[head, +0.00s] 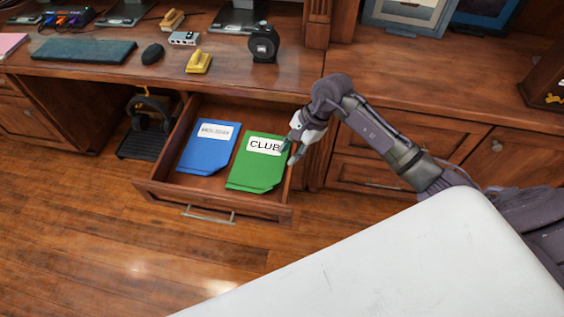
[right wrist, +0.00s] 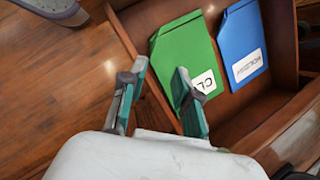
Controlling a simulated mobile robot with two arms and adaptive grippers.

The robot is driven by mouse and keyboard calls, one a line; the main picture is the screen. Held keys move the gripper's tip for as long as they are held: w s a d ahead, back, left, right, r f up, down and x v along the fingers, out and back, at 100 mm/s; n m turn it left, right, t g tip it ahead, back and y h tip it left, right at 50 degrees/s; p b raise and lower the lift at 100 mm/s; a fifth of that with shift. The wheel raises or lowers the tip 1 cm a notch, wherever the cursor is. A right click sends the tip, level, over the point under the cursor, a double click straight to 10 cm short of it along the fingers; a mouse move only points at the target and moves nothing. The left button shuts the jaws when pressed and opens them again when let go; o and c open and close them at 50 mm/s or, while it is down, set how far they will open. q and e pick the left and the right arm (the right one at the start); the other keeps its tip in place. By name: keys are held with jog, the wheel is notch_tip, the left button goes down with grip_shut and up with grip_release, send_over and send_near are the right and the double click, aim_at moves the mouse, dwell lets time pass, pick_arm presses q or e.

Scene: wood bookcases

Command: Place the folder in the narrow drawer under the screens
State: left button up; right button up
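The green folder (head: 256,164) labelled CLUB lies in the open narrow drawer (head: 214,209) under the desk. A blue folder (head: 207,147) labelled HOLIDAY lies to its left in the same drawer. My right gripper (head: 293,152) is over the drawer's right side, at the label end of the green folder. In the right wrist view its fingers (right wrist: 158,88) are spread with nothing between them. One finger overlaps the green folder (right wrist: 186,62) in that view; I cannot tell whether it touches. The blue folder (right wrist: 242,45) lies beyond. My left gripper is not in view.
The desk top above holds a keyboard (head: 84,51), a mouse (head: 152,54), a yellow stapler (head: 199,62), a black round device (head: 263,44) and monitor stands. Headphones on a stand (head: 148,122) are left of the drawer. The wood floor in front is clear.

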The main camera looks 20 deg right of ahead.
jog(key=v, duration=0.2)
jog(key=shift+d+r, duration=0.1)
jog(key=shift+r, duration=0.2)
dwell(1.2)
